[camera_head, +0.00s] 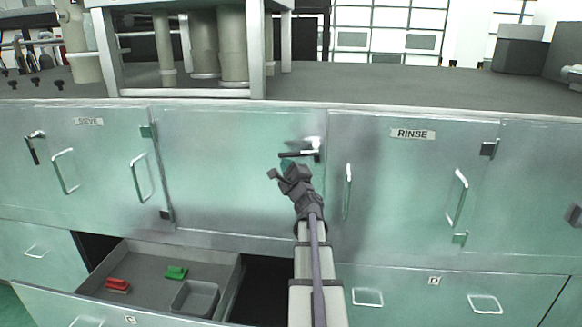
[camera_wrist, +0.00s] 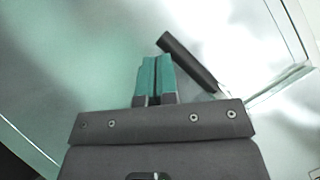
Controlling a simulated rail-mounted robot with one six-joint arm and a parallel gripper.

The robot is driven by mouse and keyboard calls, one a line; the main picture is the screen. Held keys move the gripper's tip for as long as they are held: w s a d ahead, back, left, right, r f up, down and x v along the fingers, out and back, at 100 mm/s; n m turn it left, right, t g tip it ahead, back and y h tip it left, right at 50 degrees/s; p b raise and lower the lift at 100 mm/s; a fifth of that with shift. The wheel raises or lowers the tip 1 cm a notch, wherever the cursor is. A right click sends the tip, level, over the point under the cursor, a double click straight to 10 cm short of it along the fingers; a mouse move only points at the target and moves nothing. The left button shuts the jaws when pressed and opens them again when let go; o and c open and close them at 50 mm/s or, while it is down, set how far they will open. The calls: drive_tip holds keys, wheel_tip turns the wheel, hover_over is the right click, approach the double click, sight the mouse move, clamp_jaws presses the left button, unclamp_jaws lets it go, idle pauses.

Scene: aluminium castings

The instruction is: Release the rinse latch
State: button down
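The rinse latch has a black handle (camera_head: 296,154) and a metal bracket. It sits at the upper left edge of the door labelled RINSE (camera_head: 413,134), and the handle lies roughly level, pointing left. In the wrist view the black handle (camera_wrist: 187,62) slants just right of my fingertips, with its metal arm beyond. My gripper (camera_head: 286,163) is just below the handle in the head view. Its teal fingers (camera_wrist: 156,60) are together with only a thin line between them and hold nothing visible. Whether a finger touches the handle, I cannot tell.
Another latch (camera_head: 33,148) hangs down at the left door labelled SIEVE (camera_head: 89,121). An open drawer (camera_head: 215,258) below left holds red and green pieces and a grey tray (camera_head: 194,297). Several bar handles stick out from the cabinet front.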

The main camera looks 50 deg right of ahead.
drive_tip(key=shift+w+a+r+p, duration=0.15)
drive_tip(key=shift+w+r+p, duration=0.1)
drive_tip(key=shift+r+p, duration=0.3)
drive_tip(key=shift+r, duration=0.15)
drive_tip(key=s+a+f+b, duration=0.5)
drive_tip(key=a+f+b, duration=0.2)
drive_tip(key=f+b, duration=0.2)
drive_tip(key=shift+a+f+b, duration=0.25)
drive_tip(key=shift+a+b, duration=0.05)
drive_tip(key=shift+a, duration=0.05)
drive_tip(key=shift+r, duration=0.1)
